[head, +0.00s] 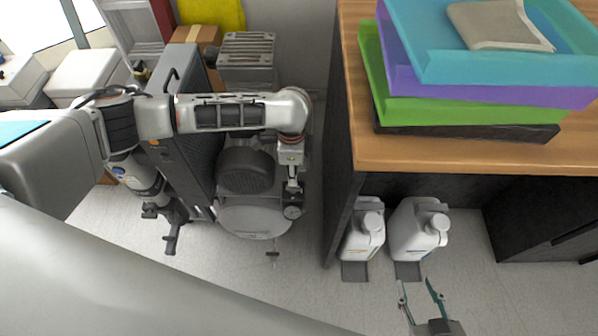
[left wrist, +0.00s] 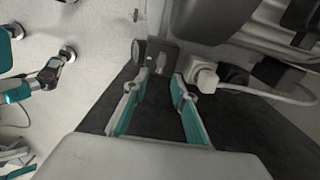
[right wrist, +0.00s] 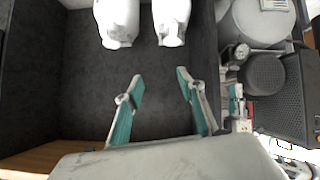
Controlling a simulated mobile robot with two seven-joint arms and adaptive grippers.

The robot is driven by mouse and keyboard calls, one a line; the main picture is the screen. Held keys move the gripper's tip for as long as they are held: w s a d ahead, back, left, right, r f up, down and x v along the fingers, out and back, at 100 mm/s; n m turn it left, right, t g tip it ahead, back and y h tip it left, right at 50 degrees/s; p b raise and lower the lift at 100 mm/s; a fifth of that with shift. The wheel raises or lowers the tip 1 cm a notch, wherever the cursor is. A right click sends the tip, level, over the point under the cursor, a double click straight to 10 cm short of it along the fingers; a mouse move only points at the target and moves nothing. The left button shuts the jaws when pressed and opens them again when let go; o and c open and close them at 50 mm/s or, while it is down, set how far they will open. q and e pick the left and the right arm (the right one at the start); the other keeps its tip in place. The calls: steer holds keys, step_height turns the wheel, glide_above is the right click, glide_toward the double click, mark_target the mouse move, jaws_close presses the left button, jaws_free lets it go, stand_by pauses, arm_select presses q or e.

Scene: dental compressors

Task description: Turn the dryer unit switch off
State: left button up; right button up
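The tall grey and black cabinet that looks like the dryer unit (head: 185,125) stands left of the round compressor tank (head: 255,222). I cannot make out its switch for certain. My left arm reaches over the unit, and its gripper (left wrist: 162,76) points past the tank's side. In the left wrist view its fingers are apart, with a small dark box (left wrist: 163,52) beyond the tips and a round gauge (left wrist: 139,50) beside it. A white plug (left wrist: 202,78) with a cable is right of the fingers. My right gripper (head: 420,287) is open and empty, near the white jugs.
Two white jugs (head: 365,232) (head: 415,230) stand on the floor under the wooden desk (head: 440,155). Stacked coloured trays (head: 460,105) lie on the desk. The desk's dark side panel (head: 340,170) is close to the right of the compressor. The floor in front is clear.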

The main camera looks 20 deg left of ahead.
mark_target(292, 188)
arm_select(q)
steer(key=shift+w+a+f, duration=0.1)
steer(key=shift+a+f, duration=0.1)
steer(key=shift+f, duration=0.1)
steer(key=f+b, duration=0.1)
steer(key=f, duration=0.3)
steer(key=f+b, duration=0.1)
steer(key=f, duration=0.1)
steer(key=shift+s+b, duration=0.25)
steer(key=shift+b, duration=0.1)
steer(key=shift+w+f, duration=0.15)
steer(key=shift+f, duration=0.4)
steer(key=shift+r, duration=0.1)
steer(key=shift+c, duration=0.2)
jaws_close()
